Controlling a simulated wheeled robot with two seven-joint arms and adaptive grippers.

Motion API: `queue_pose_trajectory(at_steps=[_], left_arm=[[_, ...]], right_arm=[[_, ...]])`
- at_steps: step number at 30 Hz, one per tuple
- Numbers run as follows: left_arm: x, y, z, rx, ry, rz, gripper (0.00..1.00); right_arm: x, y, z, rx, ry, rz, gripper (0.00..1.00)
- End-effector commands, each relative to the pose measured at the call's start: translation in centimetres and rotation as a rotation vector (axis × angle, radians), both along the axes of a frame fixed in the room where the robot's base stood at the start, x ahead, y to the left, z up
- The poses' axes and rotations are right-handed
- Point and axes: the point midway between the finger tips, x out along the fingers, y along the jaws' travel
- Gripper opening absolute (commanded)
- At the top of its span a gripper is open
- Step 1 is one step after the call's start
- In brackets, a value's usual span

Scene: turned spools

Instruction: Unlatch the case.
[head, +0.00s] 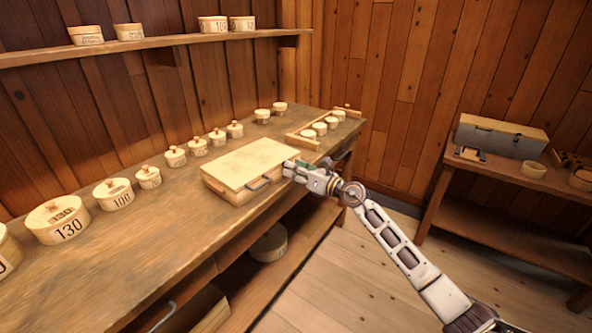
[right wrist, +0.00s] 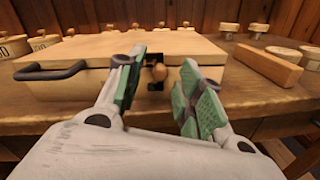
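The case (head: 250,162) is a flat pale wooden box on the workbench, its lid down. Its front shows in the right wrist view (right wrist: 75,87), with a dark handle (right wrist: 50,73) at the left. A latch (right wrist: 158,73) with a round wooden knob and dark metal parts sits on that front. My right gripper (head: 290,166) is at the case's front right. In the right wrist view its green-padded fingers (right wrist: 163,72) are spread, one on each side of the knob, with gaps visible. Whether the fingertips touch the case is unclear. My left gripper is out of view.
Round lidded wooden boxes (head: 113,193) line the workbench (head: 150,250) left of and behind the case. A wooden rack (head: 303,142) with several small pots stands right behind it. A shelf (head: 150,49) hangs above. A side table (head: 500,178) with a grey-fronted chest (head: 502,136) is at right.

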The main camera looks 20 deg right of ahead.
Motion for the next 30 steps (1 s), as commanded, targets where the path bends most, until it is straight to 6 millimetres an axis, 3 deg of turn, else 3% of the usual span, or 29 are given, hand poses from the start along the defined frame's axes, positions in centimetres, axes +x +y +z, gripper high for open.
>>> queue_pose_trajectory(at_steps=[5, 14, 30], left_arm=[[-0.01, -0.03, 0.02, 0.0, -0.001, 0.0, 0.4], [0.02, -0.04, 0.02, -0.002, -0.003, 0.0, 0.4], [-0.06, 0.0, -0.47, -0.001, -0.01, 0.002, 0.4]], right_arm=[[0.0, -0.02, 0.01, 0.0, 0.0, 0.0, 0.37], [-0.01, -0.03, 0.0, 0.0, 0.0, 0.0, 0.01], [0.02, -0.09, -0.05, 0.019, 0.014, -0.001, 0.0]])
